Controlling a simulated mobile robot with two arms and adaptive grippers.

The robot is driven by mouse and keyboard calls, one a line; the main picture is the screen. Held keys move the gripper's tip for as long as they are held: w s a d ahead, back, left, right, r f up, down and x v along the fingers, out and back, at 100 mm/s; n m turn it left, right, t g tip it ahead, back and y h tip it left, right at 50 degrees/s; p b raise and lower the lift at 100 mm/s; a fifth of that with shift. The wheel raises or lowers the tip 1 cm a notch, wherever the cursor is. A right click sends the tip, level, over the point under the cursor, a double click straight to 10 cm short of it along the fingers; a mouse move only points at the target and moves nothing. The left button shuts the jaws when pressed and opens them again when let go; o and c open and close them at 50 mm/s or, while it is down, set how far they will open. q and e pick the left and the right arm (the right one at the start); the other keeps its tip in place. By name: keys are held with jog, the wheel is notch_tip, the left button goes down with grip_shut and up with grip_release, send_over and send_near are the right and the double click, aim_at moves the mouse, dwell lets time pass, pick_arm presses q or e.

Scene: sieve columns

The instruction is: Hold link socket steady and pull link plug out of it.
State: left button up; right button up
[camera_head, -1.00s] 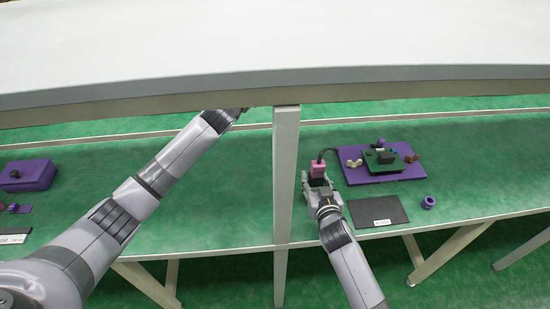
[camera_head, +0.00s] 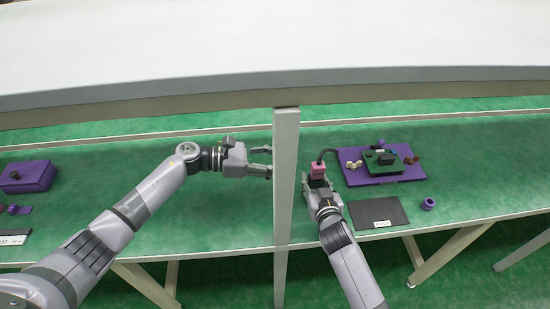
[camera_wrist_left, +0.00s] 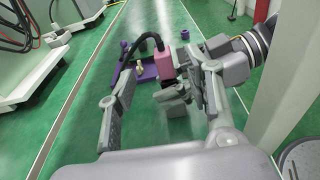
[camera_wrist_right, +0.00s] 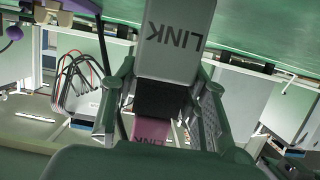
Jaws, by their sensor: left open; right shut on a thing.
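The link plug (camera_head: 318,170) is pink with a black cable, and it sits on the link socket. It also shows in the left wrist view (camera_wrist_left: 166,66) and at the bottom of the right wrist view (camera_wrist_right: 150,130). The link socket (camera_wrist_right: 178,45) is a pale grey block marked LINK, with a black part between it and the pink plug. My right gripper (camera_head: 317,184) is shut on the socket. My left gripper (camera_head: 262,163) is open and empty, left of the plug and pointing towards it. In the head view a post stands between them.
A purple board (camera_head: 352,178) with a dark green block (camera_head: 370,165) lies right of the plug. A black mat (camera_head: 378,213) and a purple ring (camera_head: 429,204) lie nearer. A grey post (camera_head: 285,190) and a white shelf (camera_head: 270,40) rise before the green table. A purple box (camera_head: 28,177) stands far left.

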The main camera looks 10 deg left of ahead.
aim_at(318, 161)
pick_arm(q)
jog(key=x, duration=1.1)
jog(key=shift+d, duration=0.25)
jog(key=shift+w, duration=0.1)
jog(key=c, duration=1)
jog(key=shift+a, duration=0.1)
grip_shut()
jog(key=shift+o, duration=1)
grip_release()
jog(key=shift+w, duration=0.1)
grip_shut()
jog(key=shift+a, duration=0.1)
